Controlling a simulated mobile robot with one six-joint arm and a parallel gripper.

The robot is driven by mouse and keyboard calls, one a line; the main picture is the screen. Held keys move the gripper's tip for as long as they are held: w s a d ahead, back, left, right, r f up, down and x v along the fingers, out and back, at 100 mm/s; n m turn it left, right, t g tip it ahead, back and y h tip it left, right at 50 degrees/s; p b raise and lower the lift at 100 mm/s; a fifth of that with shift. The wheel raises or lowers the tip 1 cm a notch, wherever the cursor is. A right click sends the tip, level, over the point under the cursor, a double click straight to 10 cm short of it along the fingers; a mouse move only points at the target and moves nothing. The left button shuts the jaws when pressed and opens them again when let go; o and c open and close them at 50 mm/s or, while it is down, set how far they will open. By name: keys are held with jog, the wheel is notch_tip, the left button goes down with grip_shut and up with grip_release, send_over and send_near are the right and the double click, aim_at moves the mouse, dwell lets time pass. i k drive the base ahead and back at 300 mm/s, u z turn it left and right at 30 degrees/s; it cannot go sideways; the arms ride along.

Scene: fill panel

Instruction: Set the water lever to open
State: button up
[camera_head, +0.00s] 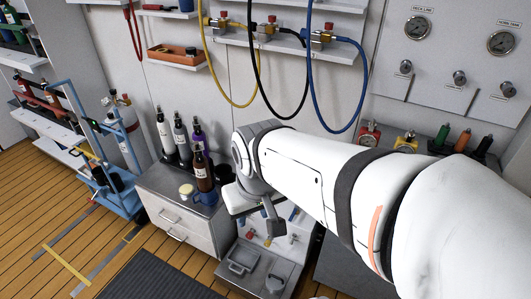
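My gripper (262,216) is at the end of my white arm, which reaches in from the right. It hangs above a low grey unit (292,271) with small red and blue fittings. One dark finger shows, but the gap between the fingers is unclear, so I cannot tell if it is open. A small blue lever-like part (293,214) shows just right of the gripper, partly hidden by my arm. I cannot read a water label on any lever, and I cannot tell a lever's position or any contact with it.
Yellow, black and blue hoses (311,92) hang from wall valves. A gauge panel (448,60) is at the upper right. Several bottles (164,134) stand on a drawer cabinet (182,216) left of my gripper. A blue cart (118,200) is farther left.

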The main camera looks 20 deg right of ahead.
aim_at(294, 213)
jog(key=z, duration=2.15)
jog(key=k, duration=0.9)
jog(key=u, duration=0.85)
jog(key=i, duration=1)
jog(key=u, duration=0.05)
